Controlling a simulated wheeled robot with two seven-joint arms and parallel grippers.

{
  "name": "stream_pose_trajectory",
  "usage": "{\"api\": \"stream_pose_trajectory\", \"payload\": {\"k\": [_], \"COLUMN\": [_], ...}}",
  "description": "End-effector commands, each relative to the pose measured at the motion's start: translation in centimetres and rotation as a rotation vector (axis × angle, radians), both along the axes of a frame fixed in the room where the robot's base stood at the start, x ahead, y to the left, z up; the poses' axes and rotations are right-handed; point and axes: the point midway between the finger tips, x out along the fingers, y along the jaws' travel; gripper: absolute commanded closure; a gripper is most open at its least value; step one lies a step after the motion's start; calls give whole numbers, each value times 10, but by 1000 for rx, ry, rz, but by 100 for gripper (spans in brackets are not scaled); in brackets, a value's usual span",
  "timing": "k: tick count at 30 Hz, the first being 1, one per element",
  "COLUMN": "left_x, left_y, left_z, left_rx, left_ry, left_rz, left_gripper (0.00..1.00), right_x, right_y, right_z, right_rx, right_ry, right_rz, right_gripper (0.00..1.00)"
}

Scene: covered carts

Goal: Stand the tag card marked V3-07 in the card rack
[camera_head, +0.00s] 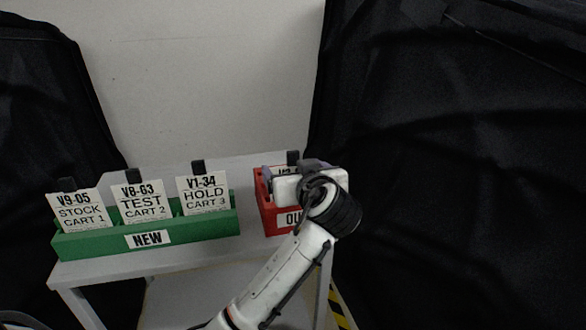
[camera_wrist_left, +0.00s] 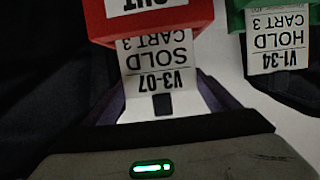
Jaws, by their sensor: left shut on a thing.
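The tag card V3-07 (camera_wrist_left: 160,65), white with "SOLD CART 3" and a black tab, shows upside down in the left wrist view. In the head view only a strip of its top (camera_head: 287,170) shows behind my gripper. Its lower part is hidden behind the front wall of a red holder marked OUT (camera_head: 262,208), also in the wrist view (camera_wrist_left: 195,22). My left gripper (camera_head: 284,174) is shut on the card, with a finger at each side. A green rack marked NEW (camera_head: 205,231) stands to the left. My right gripper is not in view.
The green rack holds cards V9-05 (camera_head: 82,211), V8-63 (camera_head: 143,204) and V1-34 (camera_head: 204,195), all standing. Both holders are on a grey cart top (camera_head: 150,261), with a bare gap between them. Black covers (camera_head: 450,180) hang at both sides; a pale wall is behind.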

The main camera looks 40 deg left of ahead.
Motion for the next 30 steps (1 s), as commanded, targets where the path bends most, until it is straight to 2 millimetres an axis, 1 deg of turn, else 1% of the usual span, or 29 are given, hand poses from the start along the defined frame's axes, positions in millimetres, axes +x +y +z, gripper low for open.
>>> {"api": "stream_pose_trajectory", "payload": {"k": [8, 9, 12, 22, 26, 30], "left_x": [0, 0, 0, 0, -12, -31], "left_y": [0, 0, 0, 0, -17, -39], "left_z": [-1, -1, -1, -1, 4, 13], "left_rx": [0, 0, 0, 0, -3, -4], "left_ry": [0, 0, 0, 0, -2, -2], "left_rz": [0, 0, 0, 0, -5, -4], "left_gripper": [40, 14, 0, 0, 0, 0], "right_x": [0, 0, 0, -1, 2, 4], "right_y": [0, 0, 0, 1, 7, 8], "right_z": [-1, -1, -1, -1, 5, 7], "right_rx": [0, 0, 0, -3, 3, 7], "right_ry": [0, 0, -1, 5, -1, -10], "right_rz": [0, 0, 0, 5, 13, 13], "right_gripper": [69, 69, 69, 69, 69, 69]}}
